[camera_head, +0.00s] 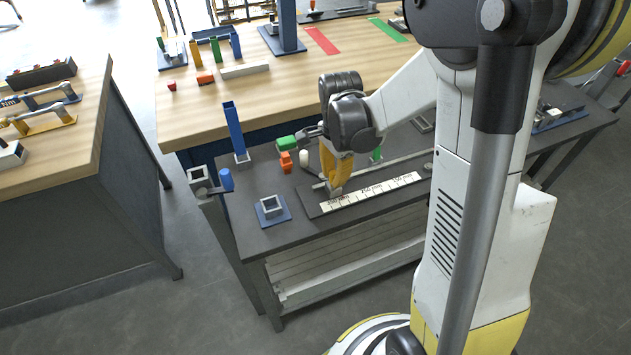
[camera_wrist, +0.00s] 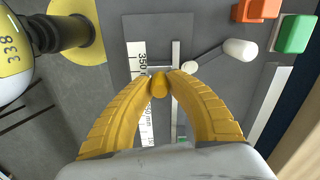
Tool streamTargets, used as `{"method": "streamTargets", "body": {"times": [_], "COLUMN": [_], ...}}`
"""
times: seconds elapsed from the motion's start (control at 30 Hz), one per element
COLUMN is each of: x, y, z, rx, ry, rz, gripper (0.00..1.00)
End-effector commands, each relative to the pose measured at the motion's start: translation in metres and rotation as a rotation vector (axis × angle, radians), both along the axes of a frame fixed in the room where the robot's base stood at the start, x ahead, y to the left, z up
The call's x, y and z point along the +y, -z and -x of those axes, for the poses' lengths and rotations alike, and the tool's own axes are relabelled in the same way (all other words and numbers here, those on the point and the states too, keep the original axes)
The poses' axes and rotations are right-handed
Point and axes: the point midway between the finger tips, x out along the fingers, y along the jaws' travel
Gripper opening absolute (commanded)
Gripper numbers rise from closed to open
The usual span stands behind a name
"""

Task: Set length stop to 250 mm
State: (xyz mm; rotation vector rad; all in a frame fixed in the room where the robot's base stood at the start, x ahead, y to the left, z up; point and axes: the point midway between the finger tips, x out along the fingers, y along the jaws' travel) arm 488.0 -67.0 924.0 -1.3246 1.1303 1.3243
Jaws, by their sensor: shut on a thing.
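The length stop's rail (camera_wrist: 176,52) and its white scale strip (camera_head: 385,187) lie on a dark plate on the grey bench. The scale reads 350 at its left end, with 250 and 150 mm further right in the head view. My gripper (camera_head: 335,189) points down at the 350 end. In the wrist view my yellow fingers (camera_wrist: 160,75) are shut on a small yellow knob (camera_wrist: 159,87), between the scale and the rail. The knob stands just past the 350 label (camera_wrist: 142,57), on the side towards 250. Its pointer is hidden by the fingers.
A white-ended lever (camera_wrist: 240,48) is close beside the rail. Orange (camera_head: 286,162) and green (camera_head: 286,142) blocks lie behind it. A blue plate with a square socket (camera_head: 272,209) sits left of the scale. A blue upright (camera_head: 235,130) stands at the back left.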

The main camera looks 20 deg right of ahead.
Motion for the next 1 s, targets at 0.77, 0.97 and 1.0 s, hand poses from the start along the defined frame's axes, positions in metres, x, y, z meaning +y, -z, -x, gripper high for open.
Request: {"method": "streamTargets", "body": {"times": [0.77, 0.97, 1.0], "x": [-0.085, -0.085, -0.085], "y": [0.0, 0.0, 0.0], "z": [0.0, 0.0, 0.0], "rx": [0.001, 0.001, 0.001], "ry": [0.0, 0.0, 0.0], "rz": [0.001, 0.001, 0.001], "gripper": [0.0, 0.43, 0.43]}}
